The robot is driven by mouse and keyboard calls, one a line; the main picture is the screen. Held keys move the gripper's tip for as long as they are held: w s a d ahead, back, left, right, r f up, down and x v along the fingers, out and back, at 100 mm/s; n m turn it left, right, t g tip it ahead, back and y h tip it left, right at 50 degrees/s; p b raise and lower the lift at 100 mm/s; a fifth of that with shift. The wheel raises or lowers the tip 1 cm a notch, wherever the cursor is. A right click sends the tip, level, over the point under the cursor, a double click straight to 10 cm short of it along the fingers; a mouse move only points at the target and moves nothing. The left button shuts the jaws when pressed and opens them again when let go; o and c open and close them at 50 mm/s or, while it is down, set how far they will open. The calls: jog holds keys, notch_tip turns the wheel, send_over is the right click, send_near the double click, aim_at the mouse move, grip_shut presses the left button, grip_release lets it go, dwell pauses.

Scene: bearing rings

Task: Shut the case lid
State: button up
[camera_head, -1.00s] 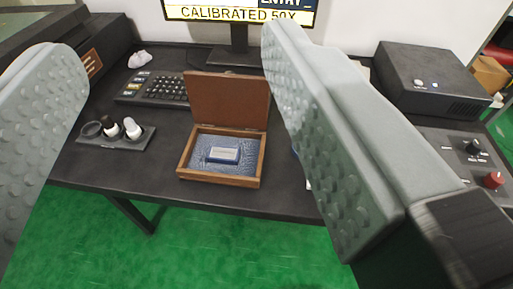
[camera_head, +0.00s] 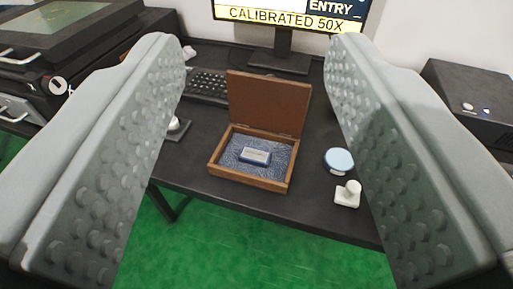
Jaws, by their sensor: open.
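The wooden case (camera_head: 247,182) sits on the dark table, in the middle of the view. Its brown lid (camera_head: 268,102) stands raised at the back, tilted slightly away. Inside, a small blue and white block (camera_head: 255,156) lies on blue lining. My gripper (camera_head: 257,75) is open and empty, its two grey padded fingers large at the left and right of the view. The case shows between the fingers, farther off, and neither finger appears to touch it.
A round light-blue-topped item (camera_head: 339,160) and a small white piece (camera_head: 347,194) lie right of the case. A keyboard (camera_head: 208,86) and a monitor (camera_head: 284,42) stand behind. A dark box (camera_head: 470,105) is at the right. The table's front strip is clear.

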jog(key=shift+w, duration=0.1)
jog(key=c, duration=0.7)
jog(key=w+g, duration=0.1)
jog(key=w, duration=0.2)
jog(key=w+g, duration=0.1)
jog(key=w, duration=0.3)
jog(key=w+g, duration=0.1)
jog(key=w, duration=0.2)
jog(key=shift+w+d+r+m+g, duration=0.2)
jog(key=shift+w+d+m+g, duration=0.05)
jog(key=shift+w+m+g, duration=0.1)
grip_shut()
jog(key=w+d+f+m+g, duration=0.1)
jog(key=w+f+g, duration=0.25)
jog(key=w, duration=0.65)
jog(key=w+d+f+g, duration=0.1)
jog(key=w+f+g, duration=0.3)
jog(key=w, duration=0.5)
jog(key=w+d+f+m+g, duration=0.1)
jog(key=w+f+g, duration=0.3)
jog(key=w, duration=0.6)
jog(key=t, duration=0.1)
send_over(268, 101)
jog(key=w, duration=0.5)
notch_tip(268, 101, down, 11)
jog(key=shift+d+h, duration=0.4)
